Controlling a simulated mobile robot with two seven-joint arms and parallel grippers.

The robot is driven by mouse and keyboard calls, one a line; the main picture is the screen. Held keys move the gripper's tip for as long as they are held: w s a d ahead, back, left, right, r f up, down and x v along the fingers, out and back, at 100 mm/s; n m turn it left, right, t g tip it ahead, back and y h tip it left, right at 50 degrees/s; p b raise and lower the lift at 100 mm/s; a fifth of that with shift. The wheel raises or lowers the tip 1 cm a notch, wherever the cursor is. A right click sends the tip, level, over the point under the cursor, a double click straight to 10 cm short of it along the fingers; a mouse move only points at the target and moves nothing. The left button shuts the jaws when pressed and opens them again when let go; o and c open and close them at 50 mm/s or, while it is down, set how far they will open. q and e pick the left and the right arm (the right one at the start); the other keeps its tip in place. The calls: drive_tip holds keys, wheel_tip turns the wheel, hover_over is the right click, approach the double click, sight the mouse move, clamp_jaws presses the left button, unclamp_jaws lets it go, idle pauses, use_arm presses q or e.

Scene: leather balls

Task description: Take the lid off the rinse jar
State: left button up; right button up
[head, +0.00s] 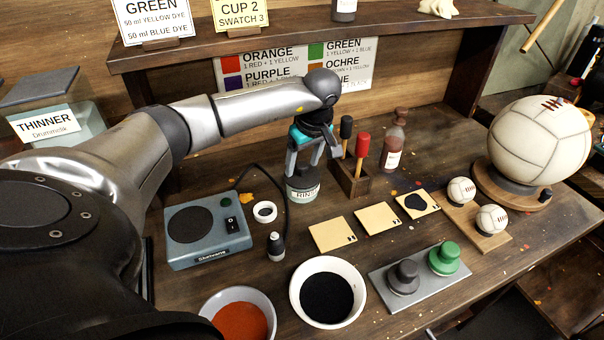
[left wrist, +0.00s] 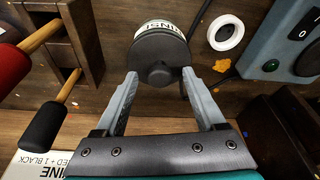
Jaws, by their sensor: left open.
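The rinse jar (head: 303,192) stands on the workbench with a white label, its upper part mostly hidden behind my left gripper in the head view. In the left wrist view its dark grey round lid (left wrist: 158,50) with a small knob (left wrist: 160,75) is on the jar, and part of the jar's label (left wrist: 160,25) shows beyond it. My left gripper (head: 304,163) is over the jar, pointing down. Its open fingers (left wrist: 160,80) lie either side of the knob in the wrist view; I cannot tell whether they touch it. My right gripper is not in view.
A wooden holder (head: 351,184) with red- and black-headed tools stands close right of the jar, beside a brown bottle (head: 394,140). A white ring (head: 265,212) and blue-grey device (head: 208,240) are left. Bowls of dark (head: 327,265) and orange (head: 241,290) contents stand in front.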

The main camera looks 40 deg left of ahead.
use_arm(q)
drive_tip(key=shift+c, duration=0.4)
clamp_jaws()
